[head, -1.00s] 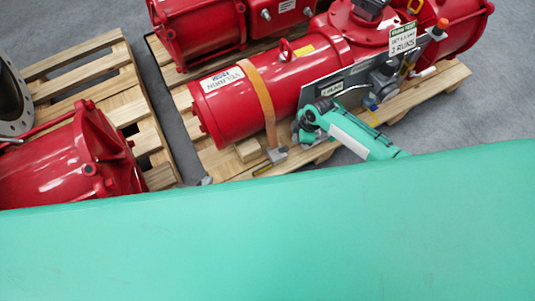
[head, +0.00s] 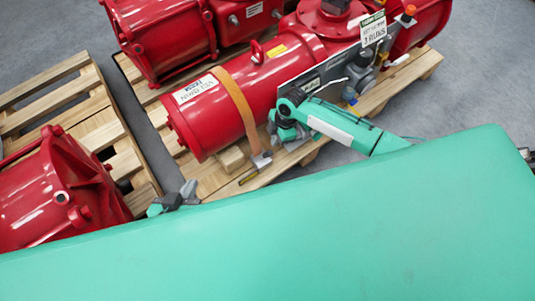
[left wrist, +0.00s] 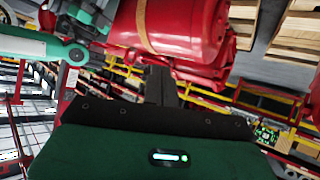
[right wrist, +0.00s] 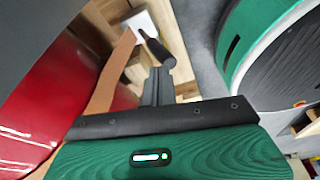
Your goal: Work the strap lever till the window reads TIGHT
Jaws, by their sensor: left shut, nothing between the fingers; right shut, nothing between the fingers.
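A tan strap (head: 238,105) runs around the red cylinder (head: 190,128) near its end. The right wrist view shows the strap (right wrist: 112,75), a pale ratchet plate (right wrist: 141,22) and a dark lever grip (right wrist: 157,49). My right gripper (right wrist: 157,73) is shut and empty, pointing at that grip; contact cannot be told. My left gripper (head: 187,190) is shut and empty, left of the ratchet and apart from it; its fingers show in the left wrist view (left wrist: 160,72). No window reading is legible.
The cylinder lies on a wooden pallet (head: 218,182). Another red actuator (head: 60,190) on a pallet stands at left. A hanging card (head: 373,28) and a grey panel (head: 325,72) are right of the strap. My green body fills the foreground.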

